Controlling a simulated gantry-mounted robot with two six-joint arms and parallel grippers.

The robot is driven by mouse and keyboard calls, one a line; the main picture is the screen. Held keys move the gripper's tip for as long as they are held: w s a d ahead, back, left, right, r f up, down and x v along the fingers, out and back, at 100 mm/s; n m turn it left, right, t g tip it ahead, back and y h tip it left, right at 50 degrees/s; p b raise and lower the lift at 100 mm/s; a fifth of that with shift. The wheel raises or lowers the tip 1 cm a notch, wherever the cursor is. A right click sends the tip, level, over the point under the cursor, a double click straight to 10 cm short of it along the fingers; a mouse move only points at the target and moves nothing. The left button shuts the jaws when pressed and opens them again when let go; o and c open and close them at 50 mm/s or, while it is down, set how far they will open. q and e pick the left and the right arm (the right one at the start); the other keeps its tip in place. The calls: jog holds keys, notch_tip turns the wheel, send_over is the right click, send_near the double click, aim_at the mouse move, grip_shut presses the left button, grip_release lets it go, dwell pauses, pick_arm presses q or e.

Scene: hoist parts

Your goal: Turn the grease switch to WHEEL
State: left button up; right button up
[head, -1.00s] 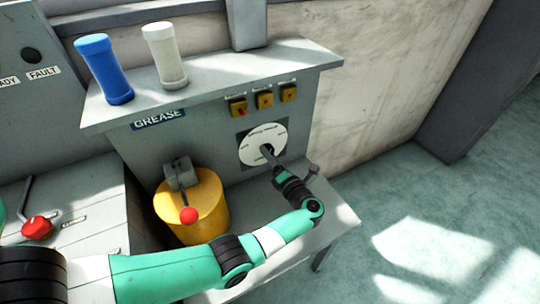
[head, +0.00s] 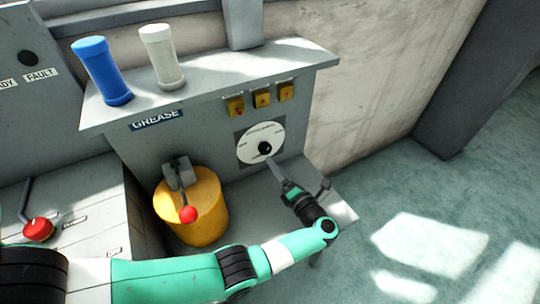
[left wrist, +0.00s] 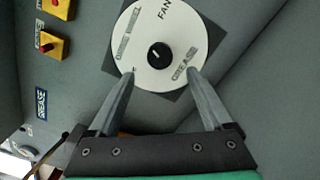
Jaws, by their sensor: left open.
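The grease switch is a white round dial with a black knob (head: 265,148) on the grey panel face below the shelf. In the left wrist view the knob (left wrist: 159,55) is at the dial's centre, with a small white mark on its upper left side. Printed labels ring the dial (left wrist: 170,20); FAN and GREASE are legible, and the left one is hard to read. My left gripper (head: 270,161) is just in front of the dial's lower edge. Its fingers (left wrist: 161,72) are open and apart, with nothing between them, short of the knob. My right gripper is not in view.
Several yellow switches (head: 263,99) sit above the dial. A yellow cylinder (head: 205,205) and a red-tipped lever (head: 188,214) stand left of it. Blue (head: 103,70) and white (head: 163,56) cylinders stand on the shelf. Floor at right is clear.

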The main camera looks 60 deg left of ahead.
pick_arm(q)
jog(key=shift+d, duration=2.35)
